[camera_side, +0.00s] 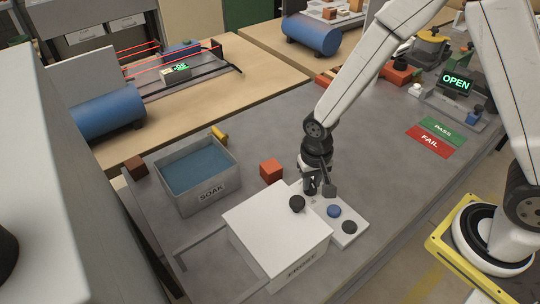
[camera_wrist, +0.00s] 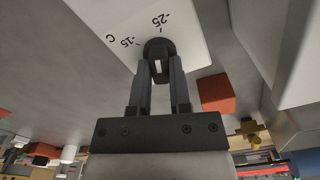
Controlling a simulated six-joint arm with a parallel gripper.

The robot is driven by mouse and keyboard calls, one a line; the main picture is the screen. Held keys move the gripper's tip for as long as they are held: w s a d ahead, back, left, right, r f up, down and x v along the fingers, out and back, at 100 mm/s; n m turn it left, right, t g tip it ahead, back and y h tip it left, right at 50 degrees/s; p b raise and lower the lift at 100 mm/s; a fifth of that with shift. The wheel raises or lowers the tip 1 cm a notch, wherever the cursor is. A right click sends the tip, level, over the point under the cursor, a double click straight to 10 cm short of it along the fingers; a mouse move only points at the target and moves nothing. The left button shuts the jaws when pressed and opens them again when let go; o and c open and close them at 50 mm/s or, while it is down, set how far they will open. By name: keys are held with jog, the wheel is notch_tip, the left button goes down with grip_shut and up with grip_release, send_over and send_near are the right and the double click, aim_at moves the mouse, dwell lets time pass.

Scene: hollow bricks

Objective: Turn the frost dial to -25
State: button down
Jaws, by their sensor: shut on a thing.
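The frost dial (camera_wrist: 159,48) is a dark round knob on a white panel in the wrist view. The panel prints "-15" (camera_wrist: 128,42) to the left of the knob and "-25" (camera_wrist: 160,20) above it. My gripper (camera_wrist: 159,72) is shut on the knob, one finger on each side. A short pale mark shows between the fingers; which number the dial is set to I cannot tell. In the side view my gripper (camera_side: 312,188) reaches down to the white panel (camera_side: 318,204) beside the white frost box (camera_side: 265,225) and hides the dial.
Another black knob (camera_side: 297,203) stands on the box lid. An orange brick (camera_side: 271,171) lies close by, left of my gripper. The soak tank (camera_side: 205,198) stands farther left.

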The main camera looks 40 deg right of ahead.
aim_at(312, 182)
jog(key=shift+m, duration=0.9)
jog(key=c, duration=0.6)
grip_release()
jog(key=shift+o, duration=0.2)
jog(key=shift+r, duration=0.15)
jog(key=shift+r, duration=3.75)
